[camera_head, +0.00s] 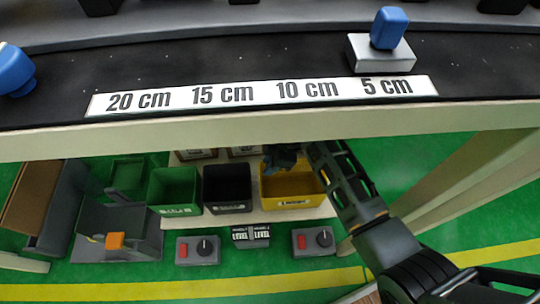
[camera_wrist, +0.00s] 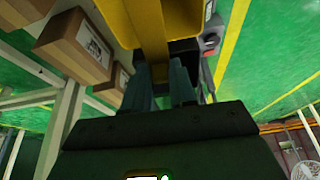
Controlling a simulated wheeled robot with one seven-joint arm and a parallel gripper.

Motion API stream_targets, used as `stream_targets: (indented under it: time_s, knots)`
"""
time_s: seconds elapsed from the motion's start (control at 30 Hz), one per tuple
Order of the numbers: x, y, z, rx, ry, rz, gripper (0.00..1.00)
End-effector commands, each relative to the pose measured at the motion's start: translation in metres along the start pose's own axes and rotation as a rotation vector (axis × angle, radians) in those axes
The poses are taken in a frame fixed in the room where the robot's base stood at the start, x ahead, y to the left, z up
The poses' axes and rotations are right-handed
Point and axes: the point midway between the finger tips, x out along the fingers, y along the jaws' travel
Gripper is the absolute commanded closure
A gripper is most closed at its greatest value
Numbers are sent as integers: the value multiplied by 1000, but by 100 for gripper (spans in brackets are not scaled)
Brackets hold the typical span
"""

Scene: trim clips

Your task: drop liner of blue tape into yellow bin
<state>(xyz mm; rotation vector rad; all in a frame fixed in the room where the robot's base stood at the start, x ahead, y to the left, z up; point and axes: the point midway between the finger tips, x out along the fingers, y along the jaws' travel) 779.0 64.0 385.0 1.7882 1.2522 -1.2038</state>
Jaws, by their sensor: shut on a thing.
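The yellow bin (camera_head: 292,188) stands below the black-topped bench, at the right end of a row of bins. My gripper (camera_head: 281,158) reaches under the bench and is over the back part of this bin. In the wrist view the fingers of my gripper (camera_wrist: 163,78) are close together, with the yellow bin (camera_wrist: 186,18) just beyond them. No blue tape can be clearly told in either view.
A black bin (camera_head: 227,190) and a green bin (camera_head: 174,190) stand left of the yellow one. The bench edge (camera_head: 200,134) hangs over them. Two control boxes with red buttons sit in front. Cardboard boxes (camera_wrist: 80,45) show left in the wrist view.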

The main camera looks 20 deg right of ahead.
Motion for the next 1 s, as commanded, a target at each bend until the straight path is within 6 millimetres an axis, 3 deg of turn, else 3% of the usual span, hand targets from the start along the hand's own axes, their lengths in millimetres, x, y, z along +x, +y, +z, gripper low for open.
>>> stream_targets:
  time_s: [0.6, 1.0]
  knots:
    - [2, -2, -1, -33, 1, -14, 99]
    - [38, -2, 13, -33, 0, -14, 99]
